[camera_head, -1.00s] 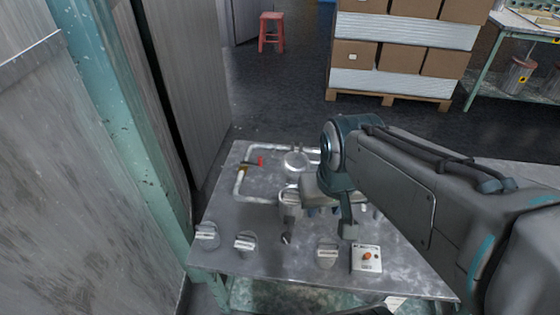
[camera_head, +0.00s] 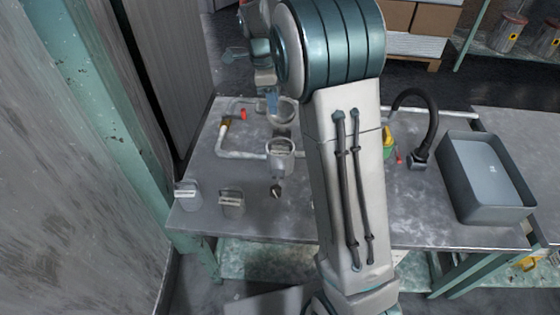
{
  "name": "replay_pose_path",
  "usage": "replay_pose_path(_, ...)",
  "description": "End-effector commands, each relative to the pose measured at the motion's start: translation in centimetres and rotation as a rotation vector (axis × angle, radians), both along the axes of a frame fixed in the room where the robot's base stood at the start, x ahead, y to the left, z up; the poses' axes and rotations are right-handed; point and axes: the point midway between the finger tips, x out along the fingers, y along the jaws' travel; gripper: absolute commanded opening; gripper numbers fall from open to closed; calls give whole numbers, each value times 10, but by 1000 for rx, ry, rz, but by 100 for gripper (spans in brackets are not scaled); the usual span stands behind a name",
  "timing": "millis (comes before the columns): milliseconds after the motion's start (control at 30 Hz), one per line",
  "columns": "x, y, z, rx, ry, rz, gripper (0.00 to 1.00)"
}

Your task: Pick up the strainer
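A round-rimmed metal piece (camera_head: 284,112), which looks like the strainer, is on the far part of the metal table, by the pale tubing. My arm partly hides its right side, so I cannot be sure what it is. My gripper (camera_head: 268,92) hangs near its upper left, with one bluish finger overlapping its rim in the picture. I cannot tell whether they touch. The spacing of the fingers is not clear, and no held object is clearly visible.
A metal cup-like piece (camera_head: 280,158) stands nearer on the table (camera_head: 235,185). Two knob-like metal pieces (camera_head: 188,195) (camera_head: 231,203) are at the front left. Pale tubing (camera_head: 240,154) has a red tap. A grey tray (camera_head: 487,178) and black hose (camera_head: 431,125) are at right.

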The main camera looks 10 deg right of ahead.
Motion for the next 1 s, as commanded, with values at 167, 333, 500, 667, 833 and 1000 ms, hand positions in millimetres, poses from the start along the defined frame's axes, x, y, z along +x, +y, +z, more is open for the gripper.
replay_pose_path(167,7,0,-19,-12,2,-59,35)
replay_pose_path(333,5,-5,-52,-12,3,-60,35)
replay_pose_path(500,3,-9,-80,-12,2,-59,35)
replay_pose_path(667,3,-11,-92,-10,1,-58,35)
replay_pose_path(833,0,-12,-110,-11,3,-58,35)
replay_pose_path(1000,-3,-16,-135,-11,2,-58,35)
